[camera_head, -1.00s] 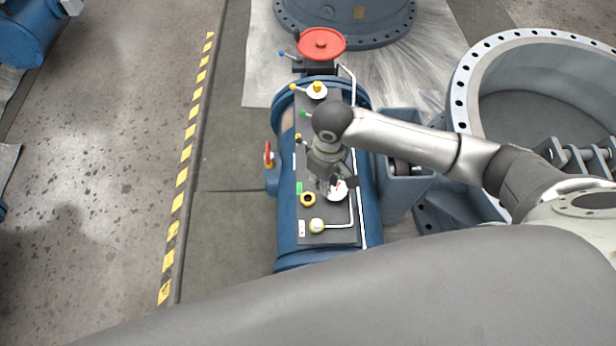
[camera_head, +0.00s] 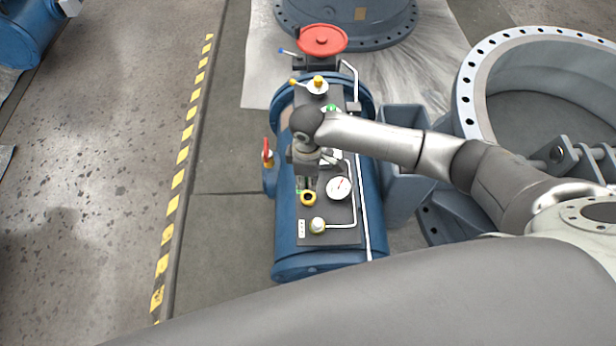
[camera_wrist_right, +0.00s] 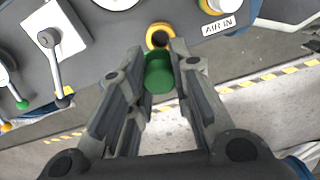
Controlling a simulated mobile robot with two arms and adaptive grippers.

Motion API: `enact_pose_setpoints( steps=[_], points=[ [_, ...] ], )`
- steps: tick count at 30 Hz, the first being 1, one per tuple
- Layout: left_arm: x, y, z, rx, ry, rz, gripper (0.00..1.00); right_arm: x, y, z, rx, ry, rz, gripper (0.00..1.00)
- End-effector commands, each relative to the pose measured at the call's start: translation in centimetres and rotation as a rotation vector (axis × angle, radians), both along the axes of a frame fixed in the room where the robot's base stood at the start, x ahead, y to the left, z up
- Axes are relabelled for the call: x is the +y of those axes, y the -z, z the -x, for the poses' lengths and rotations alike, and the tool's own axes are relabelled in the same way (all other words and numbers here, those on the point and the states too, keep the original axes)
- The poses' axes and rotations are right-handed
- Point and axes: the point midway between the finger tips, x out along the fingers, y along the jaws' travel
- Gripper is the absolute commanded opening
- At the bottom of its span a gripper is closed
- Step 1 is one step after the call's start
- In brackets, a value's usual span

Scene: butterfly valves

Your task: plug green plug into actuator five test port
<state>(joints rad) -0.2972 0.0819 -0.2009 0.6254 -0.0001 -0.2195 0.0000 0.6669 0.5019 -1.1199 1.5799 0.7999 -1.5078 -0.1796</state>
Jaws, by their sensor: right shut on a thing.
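The green plug (camera_wrist_right: 159,74) shows between the fingertips in the right wrist view. My right gripper (camera_wrist_right: 160,70) is shut on it. The plug is close to a yellow-ringed port (camera_wrist_right: 159,37) with a dark opening, and I cannot see contact between them. In the head view my right gripper (camera_head: 306,182) hangs over the left side of the dark panel (camera_head: 334,237), just above the yellow port (camera_head: 308,198). The plug is mostly hidden there by the gripper. My left gripper is not in view.
A red-handled valve (camera_head: 267,152) juts from the blue body's left side. A lever (camera_wrist_right: 48,38) is near the fingers. Floor to the left is clear.

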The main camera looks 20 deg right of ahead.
Motion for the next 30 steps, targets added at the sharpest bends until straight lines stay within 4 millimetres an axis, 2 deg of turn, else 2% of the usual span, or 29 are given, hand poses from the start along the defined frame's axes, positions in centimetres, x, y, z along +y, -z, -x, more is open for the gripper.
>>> enact_pose_setpoints(
  steps=[1, 9, 18, 30],
  points=[
    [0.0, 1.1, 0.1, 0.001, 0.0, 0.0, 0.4, 0.0, 1.0, 0.0, 0.0, 0.0, 0.0, 0.06],
    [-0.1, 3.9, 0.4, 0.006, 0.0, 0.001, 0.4, 0.0, 3.3, 0.0, -0.001, -0.001, 0.0, 0.06],
    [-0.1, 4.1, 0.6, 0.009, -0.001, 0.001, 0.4, 0.0, 4.8, 0.0, 0.0, 0.001, -0.001, 0.06],
    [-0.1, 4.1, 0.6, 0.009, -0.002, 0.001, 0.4, 0.0, 4.9, 0.0, 0.0, 0.001, -0.001, 0.06]
  ],
)
